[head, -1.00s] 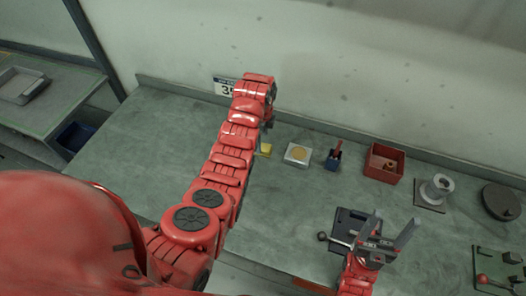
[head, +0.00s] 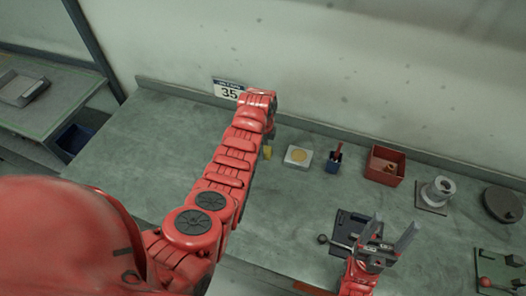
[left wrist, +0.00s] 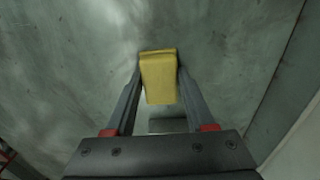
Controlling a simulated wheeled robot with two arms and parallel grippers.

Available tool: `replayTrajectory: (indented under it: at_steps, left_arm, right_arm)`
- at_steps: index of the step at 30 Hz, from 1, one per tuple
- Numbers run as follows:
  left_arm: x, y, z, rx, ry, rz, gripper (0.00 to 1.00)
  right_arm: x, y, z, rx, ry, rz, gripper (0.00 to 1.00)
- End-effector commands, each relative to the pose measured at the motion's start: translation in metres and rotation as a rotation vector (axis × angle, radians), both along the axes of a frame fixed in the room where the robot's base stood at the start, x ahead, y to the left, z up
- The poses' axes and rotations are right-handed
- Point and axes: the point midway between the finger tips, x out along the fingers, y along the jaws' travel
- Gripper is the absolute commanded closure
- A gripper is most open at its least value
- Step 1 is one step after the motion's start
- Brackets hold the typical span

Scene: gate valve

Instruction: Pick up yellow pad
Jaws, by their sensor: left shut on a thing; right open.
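The yellow pad (left wrist: 159,77) is between the two grey fingers of my left gripper (left wrist: 158,88) in the left wrist view, and the fingers touch its sides. In the head view a small part of the yellow pad (head: 267,152) shows beside my left arm; the arm hides the rest and most of my left gripper (head: 268,139). My left gripper is shut on the pad. I cannot tell how far the pad is above the bench. My right gripper (head: 388,240) is open and empty at the front right, over a dark vise-like fixture.
On the bench (head: 130,160) stand a white block with a tan disc (head: 298,156), a blue holder (head: 334,162), a red bin (head: 384,166), a grey spool-like part (head: 437,192) and a dark round part (head: 502,204). The left bench is clear.

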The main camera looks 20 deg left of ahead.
Motion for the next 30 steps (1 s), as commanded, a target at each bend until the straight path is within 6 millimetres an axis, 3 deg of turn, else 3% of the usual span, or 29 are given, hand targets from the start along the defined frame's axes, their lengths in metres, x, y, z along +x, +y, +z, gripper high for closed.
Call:
replayTrajectory:
  at_steps: [1, 5, 17, 23, 26, 27, 30]
  left_arm:
    - [0.0, 0.0, 0.0, 0.0, 0.0, 0.0, 0.78]
    - [0.0, 0.0, 0.0, 0.0, 0.0, 0.0, 1.0]
    - [0.001, 0.0, 0.003, 0.0, -0.002, 0.0, 1.0]
    - [0.001, 0.0, 0.015, 0.001, -0.005, 0.0, 1.0]
    - [0.002, 0.0, 0.031, 0.001, -0.008, 0.0, 1.0]
    - [-0.007, -0.002, 0.038, 0.002, -0.001, 0.0, 1.0]
    - [-0.021, -0.006, 0.039, 0.003, -0.003, 0.0, 1.0]
  right_arm:
    - [0.0, 0.0, 0.0, 0.0, 0.0, 0.0, 0.29]
    - [0.0, 0.0, 0.0, 0.0, 0.0, 0.0, 0.29]
    - [0.0, 0.0, -0.004, 0.0, 0.0, 0.0, 0.29]
    - [0.0, 0.0, -0.018, 0.0, 0.0, 0.0, 0.29]
    - [0.0, 0.0, -0.034, 0.0, 0.0, 0.0, 0.29]
    - [0.0, 0.0, -0.02, 0.0, 0.001, 0.0, 0.29]
    - [0.0, 0.0, -0.011, 0.0, 0.0, 0.0, 0.29]
